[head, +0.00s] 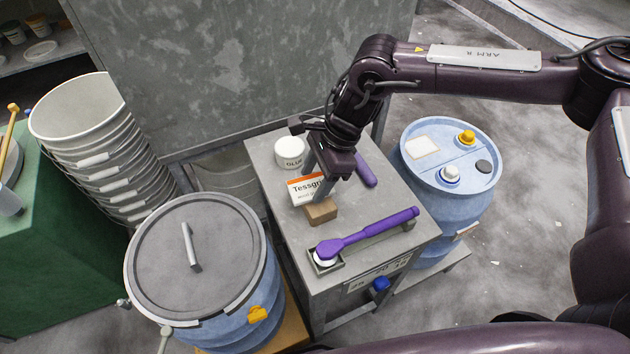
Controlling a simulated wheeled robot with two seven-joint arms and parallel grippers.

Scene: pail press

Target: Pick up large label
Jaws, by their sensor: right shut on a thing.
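The large label (303,192) is a white card with an orange top band and dark print starting "Tessgr". It stands tilted on the grey stand, just behind a small tan wooden block (321,211). My right gripper (318,178) comes down over the label from above and is shut on it. The fingers cover the label's right part. Whether the label still touches the block or the stand top is unclear. My left gripper is out of view.
The grey stand (283,238) also holds a white glue jar (289,152), a purple-handled tool (366,170) and a purple wrench-like tool (368,232). A lidded blue pail (225,318) is at left, stacked pails (80,105) behind it, and a blue drum (455,205) at right.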

